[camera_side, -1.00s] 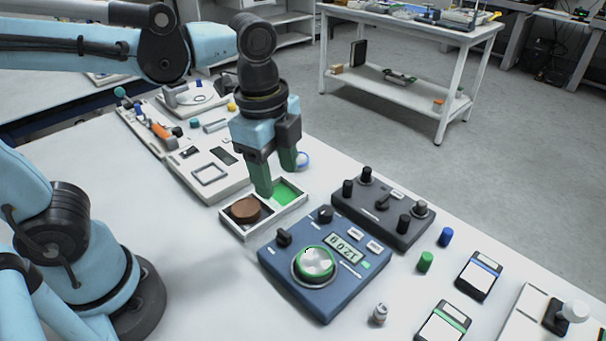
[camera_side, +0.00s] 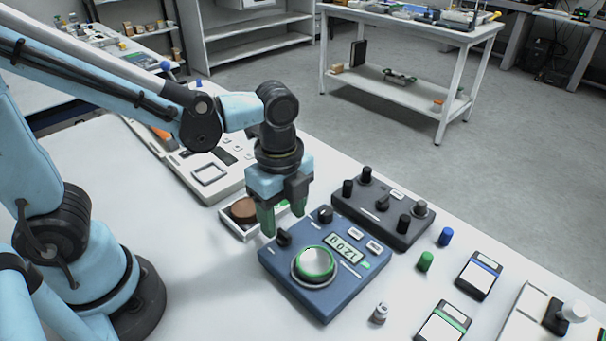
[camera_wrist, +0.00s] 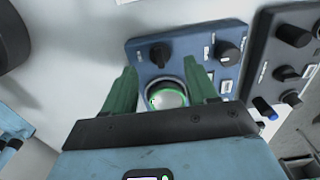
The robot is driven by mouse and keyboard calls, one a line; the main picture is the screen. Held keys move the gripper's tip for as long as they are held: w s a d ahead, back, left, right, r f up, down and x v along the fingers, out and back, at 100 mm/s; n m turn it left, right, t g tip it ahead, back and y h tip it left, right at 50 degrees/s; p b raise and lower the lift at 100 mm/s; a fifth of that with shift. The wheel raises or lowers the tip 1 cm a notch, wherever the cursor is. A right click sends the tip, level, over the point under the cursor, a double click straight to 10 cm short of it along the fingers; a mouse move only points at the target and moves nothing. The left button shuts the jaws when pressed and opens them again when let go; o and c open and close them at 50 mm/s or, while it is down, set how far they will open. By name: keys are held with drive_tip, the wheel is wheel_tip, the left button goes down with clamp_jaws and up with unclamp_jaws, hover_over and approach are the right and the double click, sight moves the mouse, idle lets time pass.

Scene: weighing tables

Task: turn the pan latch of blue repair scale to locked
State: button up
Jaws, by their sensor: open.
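The blue repair scale (camera_side: 345,285) sits on the white table with a round silver pan (camera_side: 315,262) ringed in green. One black knob (camera_side: 283,239) is at its left corner and another black knob (camera_side: 325,215) at its far corner. I cannot tell which is the pan latch or read its setting. My gripper (camera_side: 283,214) is open and empty, pointing down above the scale's far-left edge. In the wrist view, the left-hand knob (camera_wrist: 159,53) shows between the green fingertips (camera_wrist: 160,67), apparently untouched. The pan (camera_wrist: 166,98) is partly hidden by the gripper.
A dark control box (camera_side: 390,222) with several knobs stands close behind the scale. A white tray (camera_side: 232,230) with a brown disc lies beside the gripper. A small metal weight (camera_side: 379,313), green cylinder (camera_side: 425,261) and blue cylinder (camera_side: 445,236) stand to the right.

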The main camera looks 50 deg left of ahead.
sight(284, 232)
drive_tip(key=shift+f, duration=1.8)
drive_tip(key=c, duration=1.1)
drive_tip(key=shift+o, duration=0.2)
